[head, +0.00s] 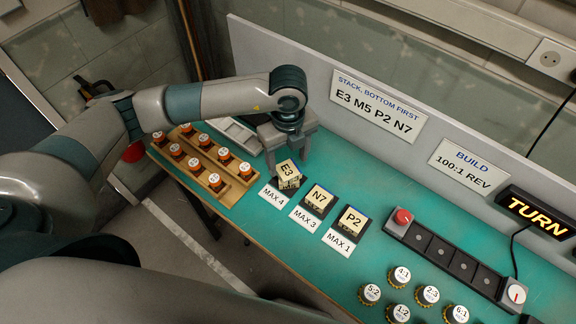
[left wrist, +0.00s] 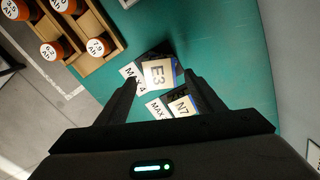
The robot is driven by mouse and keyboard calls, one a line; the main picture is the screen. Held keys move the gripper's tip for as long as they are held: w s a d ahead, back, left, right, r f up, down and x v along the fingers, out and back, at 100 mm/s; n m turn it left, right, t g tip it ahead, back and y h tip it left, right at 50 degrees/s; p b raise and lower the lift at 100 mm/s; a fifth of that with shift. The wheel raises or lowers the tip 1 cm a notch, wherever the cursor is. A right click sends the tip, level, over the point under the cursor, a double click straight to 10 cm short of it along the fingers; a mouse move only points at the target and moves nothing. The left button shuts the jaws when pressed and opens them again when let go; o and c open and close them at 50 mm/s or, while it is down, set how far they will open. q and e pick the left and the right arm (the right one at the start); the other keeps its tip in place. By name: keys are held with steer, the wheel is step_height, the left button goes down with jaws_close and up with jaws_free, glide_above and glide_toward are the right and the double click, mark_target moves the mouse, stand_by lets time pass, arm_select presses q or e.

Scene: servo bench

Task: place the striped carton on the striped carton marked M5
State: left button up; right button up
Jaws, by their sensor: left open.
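My right gripper is out of view.
A dark slotted strip (head: 438,252) with a red knob and several round lids (head: 427,294) lie right. A panel behind lists E3 M5 P2 N7 (head: 378,105).

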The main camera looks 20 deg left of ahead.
mark_target(288, 169)
arm_select(q)
step_height(288, 169, up, 9)
steer(key=b, duration=0.3)
